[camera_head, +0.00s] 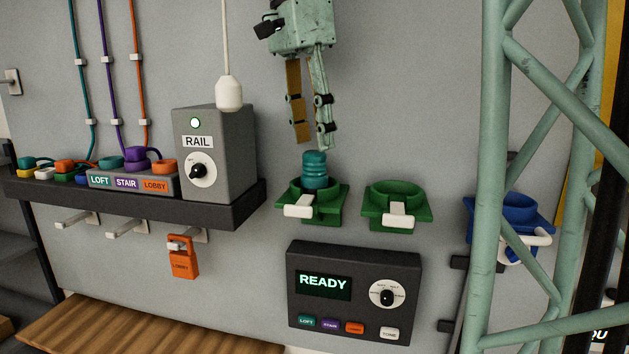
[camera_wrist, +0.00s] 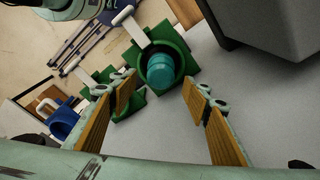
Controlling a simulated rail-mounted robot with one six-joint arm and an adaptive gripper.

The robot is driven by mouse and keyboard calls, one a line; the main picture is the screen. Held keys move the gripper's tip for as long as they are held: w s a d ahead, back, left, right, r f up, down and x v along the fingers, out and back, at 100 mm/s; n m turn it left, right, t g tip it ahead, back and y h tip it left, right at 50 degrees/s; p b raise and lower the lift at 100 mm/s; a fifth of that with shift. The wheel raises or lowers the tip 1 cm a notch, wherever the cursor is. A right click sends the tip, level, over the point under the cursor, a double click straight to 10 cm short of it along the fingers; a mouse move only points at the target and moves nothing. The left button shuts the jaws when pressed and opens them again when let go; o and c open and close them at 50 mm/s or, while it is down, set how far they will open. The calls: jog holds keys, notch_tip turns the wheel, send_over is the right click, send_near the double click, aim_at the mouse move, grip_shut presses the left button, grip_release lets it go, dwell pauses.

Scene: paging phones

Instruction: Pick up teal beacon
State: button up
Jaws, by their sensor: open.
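The teal beacon (camera_head: 316,169) is a ribbed, rounded cylinder standing upright in the left green holder (camera_head: 327,208) on the wall. Its lower part is hidden inside the holder's ring. My gripper (camera_head: 313,146) is open and empty just above the beacon in the head view, fingers pointing down. In the wrist view the beacon (camera_wrist: 161,70) shows beyond the fingertips, between the two fingers of my gripper (camera_wrist: 160,85). The fingers do not appear to touch it.
A second green holder (camera_head: 404,212) stands empty to the right, and a blue holder (camera_head: 510,222) is partly behind a lattice frame. A READY panel (camera_head: 355,292) is below. The grey RAIL box (camera_head: 214,152) and a hanging white pendant (camera_head: 229,94) are to the left.

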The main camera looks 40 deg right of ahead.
aim_at(314, 151)
jog(key=shift+f, duration=0.1)
jog(key=shift+d+f, duration=0.15)
jog(key=shift+f, duration=1.1)
jog(key=shift+d+f, duration=0.1)
jog(key=shift+f, duration=1.15)
jog(key=shift+c, duration=0.7)
jog(key=c, duration=1.3)
